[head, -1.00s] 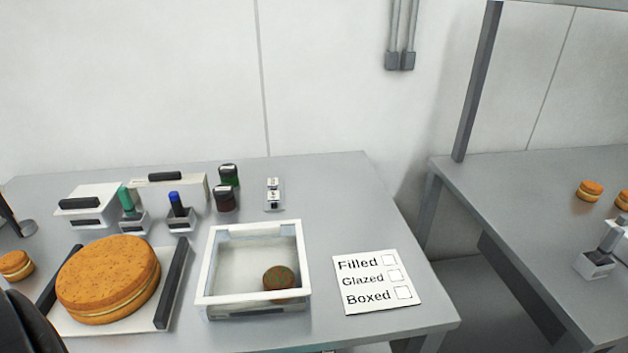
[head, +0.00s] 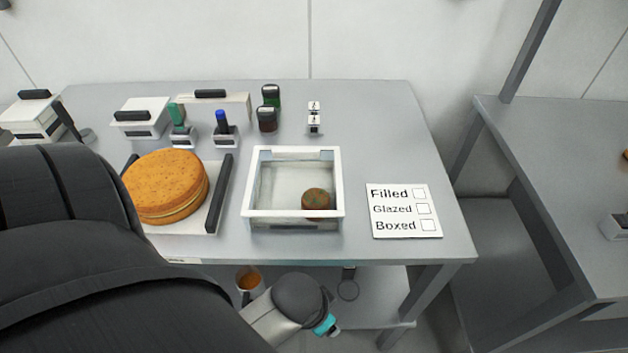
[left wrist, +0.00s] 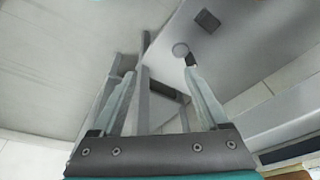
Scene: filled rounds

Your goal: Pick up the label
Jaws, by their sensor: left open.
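A white card (head: 403,211) printed "Filled", "Glazed" and "Boxed", each with an empty box, lies flat at the table's right front. Small white pieces with black marks (head: 314,118) stand at the back; I cannot tell which of these is the label. My left arm reaches in from the left in the head view, its wrist low in front of the table, and its fingers are not discernible there. In the left wrist view my left gripper (left wrist: 160,75) is open, with nothing between its fingers. My right gripper is not in view.
On the table (head: 440,165), left of the card, is a white open-topped box (head: 249,185) with a small brown round inside. A large orange round (head: 166,186) sits on a tray. Stamps (head: 222,128) and dark-lidded jars (head: 267,118) stand behind. A shelf (head: 385,300) lies below.

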